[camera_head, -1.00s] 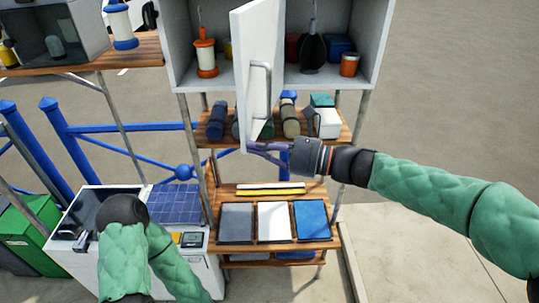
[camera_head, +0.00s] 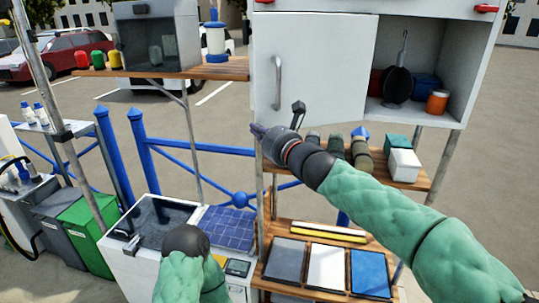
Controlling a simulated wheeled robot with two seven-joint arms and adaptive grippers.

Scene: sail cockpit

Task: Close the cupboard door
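The white cupboard door (camera_head: 330,62) has a grey vertical handle (camera_head: 277,82) near its left edge. It covers the left part of the cupboard (camera_head: 458,62); the right part is open. I cannot tell whether the door sits flush. My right gripper (camera_head: 272,131) is at the door's lower left, below the handle, pointing left. Its fingers are dark and small, and whether they are open or touching the door is unclear. My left gripper (camera_head: 186,241) is low over the white unit, far from the door, its fingers hidden.
A black pan (camera_head: 398,80) and an orange jar (camera_head: 438,101) are in the open compartment. A shelf below holds rolls and a white box (camera_head: 404,165). Lower down lie flat panels (camera_head: 326,266). A blue railing (camera_head: 200,147) and a green bin (camera_head: 88,232) are at left.

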